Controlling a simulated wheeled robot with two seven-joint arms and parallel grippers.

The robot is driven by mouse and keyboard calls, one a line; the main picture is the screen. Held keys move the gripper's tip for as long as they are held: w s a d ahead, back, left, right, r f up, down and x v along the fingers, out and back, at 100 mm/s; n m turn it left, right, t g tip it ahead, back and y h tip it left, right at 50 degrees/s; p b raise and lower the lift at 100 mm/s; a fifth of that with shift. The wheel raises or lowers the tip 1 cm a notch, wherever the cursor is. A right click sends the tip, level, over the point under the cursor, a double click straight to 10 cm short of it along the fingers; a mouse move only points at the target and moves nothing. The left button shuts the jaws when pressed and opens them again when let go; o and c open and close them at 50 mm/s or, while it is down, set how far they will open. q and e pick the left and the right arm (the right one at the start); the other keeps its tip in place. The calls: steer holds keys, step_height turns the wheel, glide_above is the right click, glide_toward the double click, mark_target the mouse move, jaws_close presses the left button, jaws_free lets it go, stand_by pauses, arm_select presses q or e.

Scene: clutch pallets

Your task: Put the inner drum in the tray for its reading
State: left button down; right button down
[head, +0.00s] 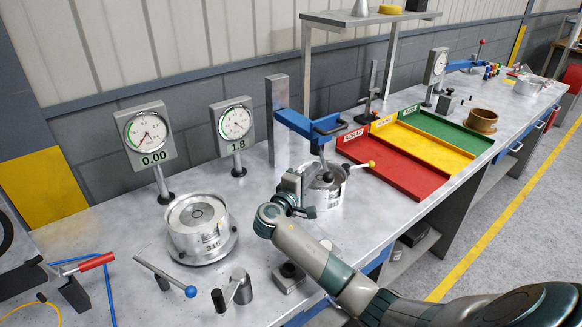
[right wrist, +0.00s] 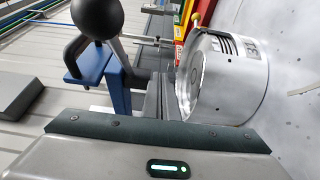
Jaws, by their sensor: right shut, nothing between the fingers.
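Two silver drums show in the head view, and I cannot tell which is the inner drum. One drum (head: 197,226) sits on a round base at left. The other drum (head: 330,193) stands upright under the blue arm; it also shows in the right wrist view (right wrist: 235,88). My right gripper (head: 298,192) is shut and empty close beside this second drum; its dark fingers (right wrist: 158,97) show near the drum's rim, and contact is unclear. The red tray (head: 395,170), marked scrap, the yellow tray (head: 437,148) and the green tray (head: 450,132) look empty. My left gripper is out of view.
Two dial gauges stand behind, one reading 0.00 (head: 153,157) and one 1.8 (head: 238,143). The blue arm (head: 298,123) with a black knob (right wrist: 97,14) overhangs the second drum. A brass ring (head: 482,121) lies beyond the trays. A blue-knobbed lever (head: 165,275) lies in front.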

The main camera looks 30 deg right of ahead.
steer(key=w+a+p, duration=0.2)
steer(key=w, duration=0.8)
steer(key=f, duration=0.1)
steer(key=f+p, duration=0.1)
steer(key=f, duration=0.3)
steer(key=shift+w+d, duration=0.25)
steer(key=shift+w, duration=0.05)
steer(key=shift+s+r+p, duration=0.15)
steer(key=shift+p, duration=0.55)
steer(key=shift+s, duration=0.35)
steer(key=shift+f, duration=0.2)
